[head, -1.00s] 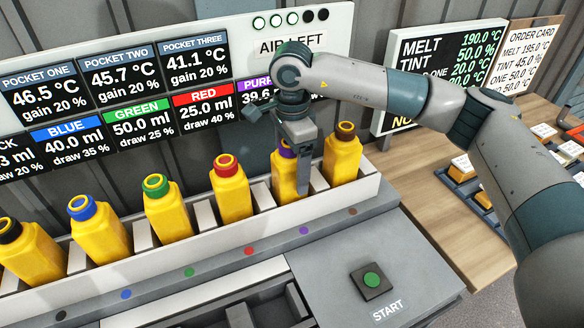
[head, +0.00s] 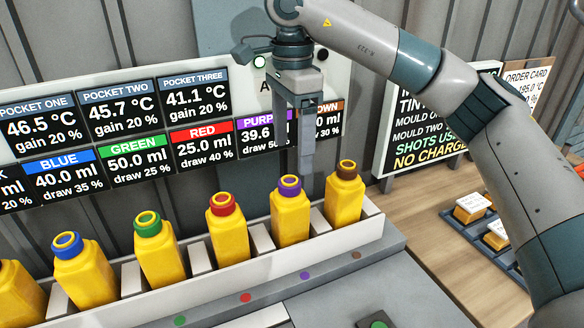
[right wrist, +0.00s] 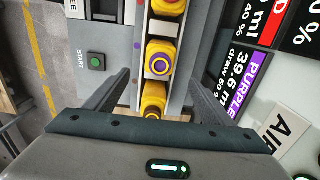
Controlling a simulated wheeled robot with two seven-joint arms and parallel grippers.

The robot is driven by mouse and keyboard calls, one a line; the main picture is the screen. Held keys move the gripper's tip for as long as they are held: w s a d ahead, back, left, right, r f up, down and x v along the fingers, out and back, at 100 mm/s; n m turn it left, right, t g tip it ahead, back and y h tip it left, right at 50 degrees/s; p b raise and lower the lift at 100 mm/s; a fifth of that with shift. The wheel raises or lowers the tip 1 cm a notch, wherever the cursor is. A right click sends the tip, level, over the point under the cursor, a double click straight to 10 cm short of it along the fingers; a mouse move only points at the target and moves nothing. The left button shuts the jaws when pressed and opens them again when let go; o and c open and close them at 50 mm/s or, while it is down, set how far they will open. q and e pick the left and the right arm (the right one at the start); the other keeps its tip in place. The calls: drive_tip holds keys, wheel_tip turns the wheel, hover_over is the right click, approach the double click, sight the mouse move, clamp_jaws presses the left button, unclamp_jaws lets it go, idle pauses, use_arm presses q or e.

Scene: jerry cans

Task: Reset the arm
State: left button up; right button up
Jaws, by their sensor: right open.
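My right gripper (head: 307,135) hangs fingers down above the rack in the head view, between the purple and brown cans and in front of the display board. It is open and empty. In the right wrist view its two fingers (right wrist: 160,88) stand apart on either side of the can row. Below it, the purple-capped yellow can (head: 290,215) and the brown-capped can (head: 344,195) stand upright in their slots, apart from the fingers. The purple cap also shows in the right wrist view (right wrist: 160,63). My left gripper is not in view.
The white rack (head: 235,275) also holds red (head: 228,230), green (head: 158,250) and blue-capped cans (head: 84,270). The display board (head: 100,140) stands close behind. A dark screen (head: 425,130) and a keyed tray (head: 480,225) are at right. The green START button (right wrist: 96,61) is on the console.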

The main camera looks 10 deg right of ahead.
drive_tip(key=shift+r, duration=0.65)
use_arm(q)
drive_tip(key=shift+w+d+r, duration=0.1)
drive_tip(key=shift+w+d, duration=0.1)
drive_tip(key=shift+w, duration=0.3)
use_arm(e)
drive_tip(key=shift+r, duration=0.1)
